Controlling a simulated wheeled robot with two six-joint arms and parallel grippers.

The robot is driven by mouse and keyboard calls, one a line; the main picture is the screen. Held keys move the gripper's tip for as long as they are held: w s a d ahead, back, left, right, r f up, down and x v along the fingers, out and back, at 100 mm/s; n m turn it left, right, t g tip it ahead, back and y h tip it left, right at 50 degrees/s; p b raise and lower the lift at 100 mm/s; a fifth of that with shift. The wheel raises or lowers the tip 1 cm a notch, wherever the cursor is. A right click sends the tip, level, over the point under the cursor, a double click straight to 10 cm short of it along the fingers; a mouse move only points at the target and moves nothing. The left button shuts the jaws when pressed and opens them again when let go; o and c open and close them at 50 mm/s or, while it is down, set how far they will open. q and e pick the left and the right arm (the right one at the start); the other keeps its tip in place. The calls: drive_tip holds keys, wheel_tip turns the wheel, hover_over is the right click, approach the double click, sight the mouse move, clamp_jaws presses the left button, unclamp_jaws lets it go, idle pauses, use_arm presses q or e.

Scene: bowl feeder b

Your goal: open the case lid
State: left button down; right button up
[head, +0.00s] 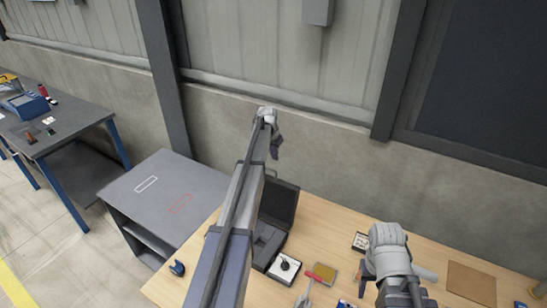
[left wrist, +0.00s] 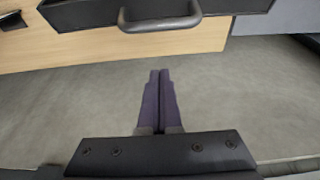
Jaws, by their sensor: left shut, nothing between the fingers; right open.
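The dark case (head: 268,238) stands on the wooden table, partly hidden behind my left arm. Its lid (head: 283,203) is raised and stands open at the back. In the left wrist view, a dark case part (left wrist: 85,12) with a grey handle (left wrist: 160,22) shows at the top edge. My left gripper (head: 276,152) is above and behind the raised lid, apart from it; its fingers (left wrist: 158,100) are shut together and empty. My right gripper (head: 367,272) is open over the table, right of the case.
On the table (head: 325,215) are a white tile with a black round part (head: 284,267), a yellow-brown square (head: 324,273), a red-handled tool (head: 312,279) and a brown board (head: 471,283). A grey cabinet (head: 165,190) stands left. The wall (head: 330,150) rises behind the table.

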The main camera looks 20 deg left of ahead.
use_arm(q)
drive_tip(key=s, duration=0.1)
drive_tip(key=s+f, duration=0.1)
drive_tip(key=s, duration=0.1)
drive_tip(key=shift+s+a+f+b, duration=0.1)
drive_tip(key=shift+s+f+b, duration=0.15)
drive_tip(key=shift+f+b, duration=0.1)
use_arm(e)
drive_tip(key=shift+f, duration=0.85)
use_arm(q)
drive_tip(key=s+r+t, duration=0.1)
drive_tip(key=s+t, duration=0.1)
drive_tip(key=s, duration=0.7)
drive_tip(key=shift+s+a+r+t, duration=0.35)
drive_tip(key=shift+a+r+t, duration=0.05)
use_arm(e)
drive_tip(key=shift+f, duration=0.1)
use_arm(q)
drive_tip(key=shift+w, duration=0.1)
